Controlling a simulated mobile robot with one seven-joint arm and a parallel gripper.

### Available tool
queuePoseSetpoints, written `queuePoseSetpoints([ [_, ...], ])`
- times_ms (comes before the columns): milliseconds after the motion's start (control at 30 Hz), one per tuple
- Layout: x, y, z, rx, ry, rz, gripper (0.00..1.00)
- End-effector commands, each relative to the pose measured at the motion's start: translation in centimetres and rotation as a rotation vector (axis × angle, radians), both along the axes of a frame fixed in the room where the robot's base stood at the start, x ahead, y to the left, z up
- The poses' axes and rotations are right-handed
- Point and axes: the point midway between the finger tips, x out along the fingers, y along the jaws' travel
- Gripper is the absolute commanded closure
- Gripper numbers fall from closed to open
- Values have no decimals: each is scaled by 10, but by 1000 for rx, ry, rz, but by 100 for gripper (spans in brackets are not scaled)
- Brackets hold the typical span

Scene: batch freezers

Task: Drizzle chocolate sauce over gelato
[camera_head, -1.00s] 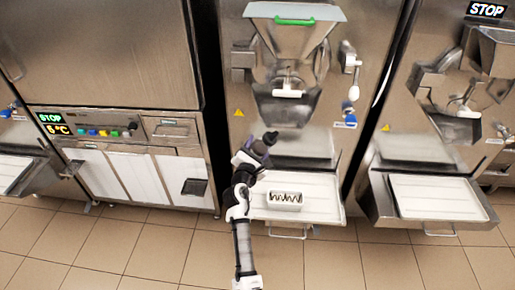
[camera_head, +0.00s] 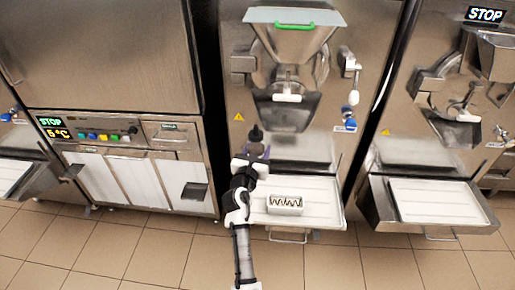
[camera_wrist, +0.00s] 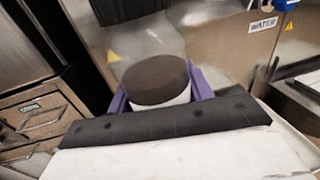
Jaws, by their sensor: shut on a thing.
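The gelato container (camera_head: 285,210) is a small white tub on the white tray under the middle machine. A dark zigzag line shows across it, like sauce. The sauce bottle (camera_head: 256,136) is dark with a pointed top, and stands about upright in my gripper (camera_head: 255,153), to the upper left of the tub and apart from it. In the wrist view the bottle (camera_wrist: 157,80) shows as a round brown face above a white part. My gripper's purple fingers (camera_wrist: 160,93) are shut on its two sides. The tub is not visible in the wrist view.
The tray (camera_head: 325,205) juts from the middle freezer, with bare room right of the tub. The freezer's spout and hopper (camera_head: 288,60) rise behind the bottle. Another machine's tray (camera_head: 440,195) is at right. A cabinet with buttons (camera_head: 125,145) is at left.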

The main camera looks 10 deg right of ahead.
Motion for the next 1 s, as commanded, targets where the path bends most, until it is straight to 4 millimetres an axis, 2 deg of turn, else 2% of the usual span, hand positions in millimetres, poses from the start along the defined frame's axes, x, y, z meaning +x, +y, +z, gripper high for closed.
queuePoseSetpoints([
  [100, -20, 3, 0, 2, -1, -1, 73],
  [800, -123, 19, 0, 1, 0, 0, 73],
  [1000, -138, 21, 1, 0, -1, 0, 73],
])
